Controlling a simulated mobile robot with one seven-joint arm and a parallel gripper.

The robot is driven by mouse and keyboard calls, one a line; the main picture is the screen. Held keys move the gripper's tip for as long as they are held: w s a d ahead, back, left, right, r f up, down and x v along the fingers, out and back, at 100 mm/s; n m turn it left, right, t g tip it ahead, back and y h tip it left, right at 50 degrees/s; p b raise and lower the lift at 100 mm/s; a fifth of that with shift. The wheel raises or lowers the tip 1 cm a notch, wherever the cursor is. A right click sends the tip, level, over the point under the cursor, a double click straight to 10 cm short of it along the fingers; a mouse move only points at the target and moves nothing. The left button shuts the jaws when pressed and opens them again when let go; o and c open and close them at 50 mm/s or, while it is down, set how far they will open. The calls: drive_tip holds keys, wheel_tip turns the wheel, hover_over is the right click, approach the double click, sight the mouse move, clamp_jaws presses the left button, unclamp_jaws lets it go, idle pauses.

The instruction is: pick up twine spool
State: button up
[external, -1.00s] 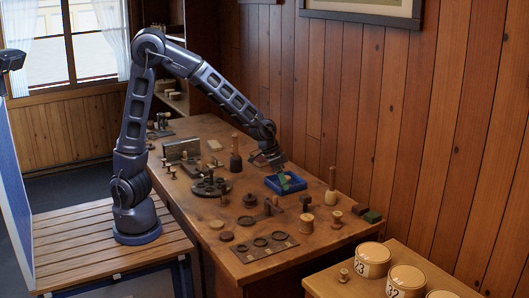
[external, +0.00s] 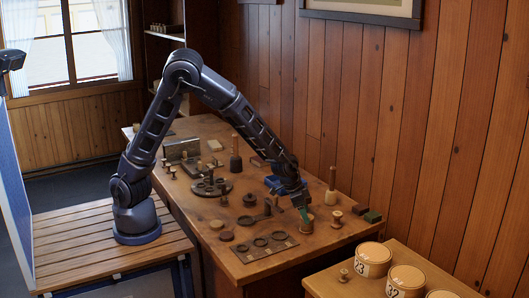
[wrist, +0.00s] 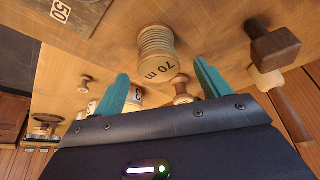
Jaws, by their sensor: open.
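The twine spool (external: 306,226) stands on the workbench near its right end; my gripper partly covers it in the external view. In the wrist view the twine spool (wrist: 157,50) shows pale wound cord and a wooden end marked "70 m". My gripper (external: 303,212) is right over or beside the spool, pointing down. In the wrist view my gripper (wrist: 160,82) has its two teal fingers apart with nothing held between them. The spool appears between and beyond the fingertips; I cannot tell whether they touch it.
A smaller wooden spool (external: 336,218) stands to the right. A dark-headed mallet (wrist: 272,45) lies close by in the wrist view. The blue tray (external: 273,184) is partly behind my arm. A dark holed plate (external: 262,247) lies in front. Numbered tubs (external: 372,260) stand on the side table.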

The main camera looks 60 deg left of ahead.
sight(305, 229)
drive_tip(key=shift+x, duration=2.8)
drive_tip(key=shift+s, duration=0.15)
drive_tip(key=shift+c, duration=0.3)
drive_tip(key=c, duration=1)
